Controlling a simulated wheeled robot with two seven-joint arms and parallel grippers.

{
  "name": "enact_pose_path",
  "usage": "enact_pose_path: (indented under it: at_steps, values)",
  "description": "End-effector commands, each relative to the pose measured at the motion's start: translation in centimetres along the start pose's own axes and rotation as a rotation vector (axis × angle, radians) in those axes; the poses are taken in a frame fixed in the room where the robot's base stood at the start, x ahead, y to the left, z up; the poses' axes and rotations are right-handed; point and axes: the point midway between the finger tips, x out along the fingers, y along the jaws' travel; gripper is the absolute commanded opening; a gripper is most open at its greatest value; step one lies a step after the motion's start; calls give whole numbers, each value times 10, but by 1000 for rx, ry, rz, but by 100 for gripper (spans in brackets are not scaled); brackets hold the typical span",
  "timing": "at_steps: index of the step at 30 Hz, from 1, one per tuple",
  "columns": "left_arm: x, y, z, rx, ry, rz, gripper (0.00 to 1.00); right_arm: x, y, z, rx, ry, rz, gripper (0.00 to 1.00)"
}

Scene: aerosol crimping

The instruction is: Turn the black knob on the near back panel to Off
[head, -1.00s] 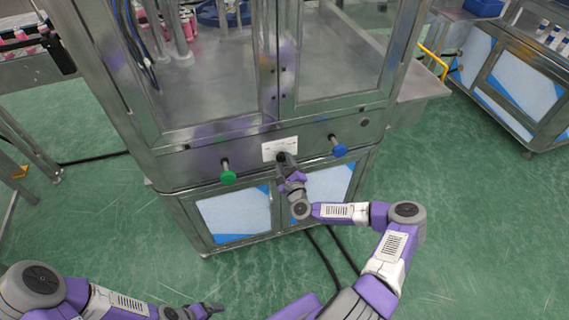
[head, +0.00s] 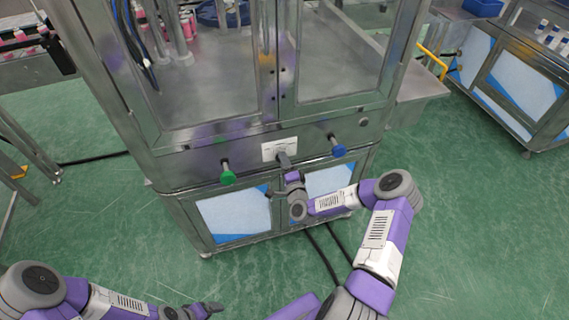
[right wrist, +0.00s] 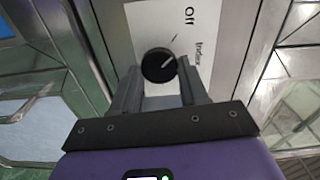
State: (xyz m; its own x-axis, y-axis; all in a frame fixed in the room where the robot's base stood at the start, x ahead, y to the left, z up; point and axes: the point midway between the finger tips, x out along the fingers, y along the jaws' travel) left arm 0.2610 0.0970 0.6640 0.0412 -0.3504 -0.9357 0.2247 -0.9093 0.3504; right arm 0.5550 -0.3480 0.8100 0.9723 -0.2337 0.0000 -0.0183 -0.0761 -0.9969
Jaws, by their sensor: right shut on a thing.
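The black knob (right wrist: 157,66) sits on a white plate (right wrist: 214,22) on the near back panel. Its white pointer line slants up and right in the right wrist view. The printed word "Off" (right wrist: 189,15) is above and right of the knob, and a second, blurry label (right wrist: 198,50) is to its right. My right gripper (right wrist: 159,68) has one finger on each side of the knob and is shut on it. In the head view, this gripper (head: 285,161) hides the knob at the plate's lower edge. My left gripper (head: 212,308) hangs low, away from the panel; its jaws are unclear.
A green button (head: 228,178) sticks out left of the plate and a blue button (head: 339,150) right of it. A small dark round fitting (head: 363,122) is farther right. Glazed machine doors rise above. Green floor (head: 480,230) is open at right.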

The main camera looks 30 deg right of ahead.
Motion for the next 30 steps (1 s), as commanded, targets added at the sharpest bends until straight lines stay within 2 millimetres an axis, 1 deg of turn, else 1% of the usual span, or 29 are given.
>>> enact_pose_path:
  at_steps: [3,9,25,26,30]
  values:
    - [0,0,0,0,0,0,88,0,-1,0,-58,1,-1,13]
    - [1,0,0,0,0,0,88,0,0,0,-117,0,0,13]
    - [1,0,0,0,0,0,88,0,0,0,-139,0,0,13]
    - [1,0,0,0,0,0,88,0,0,0,-139,0,0,47]
    - [1,0,0,0,0,0,88,0,0,0,-138,0,0,68]
